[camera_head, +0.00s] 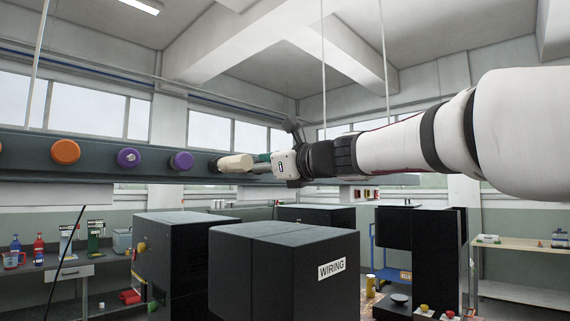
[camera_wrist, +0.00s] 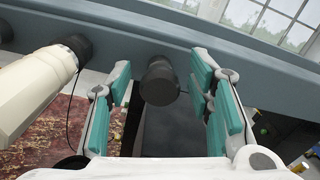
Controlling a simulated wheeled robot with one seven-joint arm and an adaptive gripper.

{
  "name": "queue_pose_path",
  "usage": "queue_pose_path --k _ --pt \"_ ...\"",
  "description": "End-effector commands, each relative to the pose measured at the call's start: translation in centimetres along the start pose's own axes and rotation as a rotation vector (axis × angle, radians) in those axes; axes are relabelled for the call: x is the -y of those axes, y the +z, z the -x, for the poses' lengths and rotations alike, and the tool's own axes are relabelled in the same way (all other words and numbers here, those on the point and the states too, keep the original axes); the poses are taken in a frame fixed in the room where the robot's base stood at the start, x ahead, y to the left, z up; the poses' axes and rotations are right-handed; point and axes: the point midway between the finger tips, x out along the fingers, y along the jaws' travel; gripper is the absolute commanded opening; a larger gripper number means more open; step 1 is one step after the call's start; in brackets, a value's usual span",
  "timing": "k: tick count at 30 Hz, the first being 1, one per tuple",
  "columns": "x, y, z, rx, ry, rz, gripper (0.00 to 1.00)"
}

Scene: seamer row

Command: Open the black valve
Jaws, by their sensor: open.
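In the wrist view the black valve (camera_wrist: 160,84) is a short, dark round knob on the grey beam. It appears between the two teal-padded fingers of my gripper (camera_wrist: 162,72), beyond their tips or level with them; I cannot tell the exact depth. The fingers are spread, with a visible gap on both sides of the knob. In the head view my gripper (camera_head: 258,159) is beside the beam, pointing left, partly behind a beige cylinder (camera_head: 236,162). I cannot make out the black valve there for certain.
The beige cylinder with a black end (camera_wrist: 38,92) stands close left of my fingers in the wrist view. An orange knob (camera_head: 65,152) and two purple knobs (camera_head: 129,158) sit along the beam (camera_head: 30,150). Black cabinets, one labelled WIRING (camera_head: 275,265), stand below.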

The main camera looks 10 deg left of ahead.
Motion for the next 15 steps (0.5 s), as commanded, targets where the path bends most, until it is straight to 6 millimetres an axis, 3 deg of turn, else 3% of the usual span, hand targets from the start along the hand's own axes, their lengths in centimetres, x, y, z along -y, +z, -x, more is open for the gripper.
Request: queue_pose_path --k 9,11,15 --pt "0.01 0.0 -0.29 0.0 -0.001 0.0 0.47" --pt "0.01 0.0 -0.28 0.0 -0.001 0.0 0.36" --pt "0.01 0.0 -0.27 0.0 -0.001 0.0 0.04"
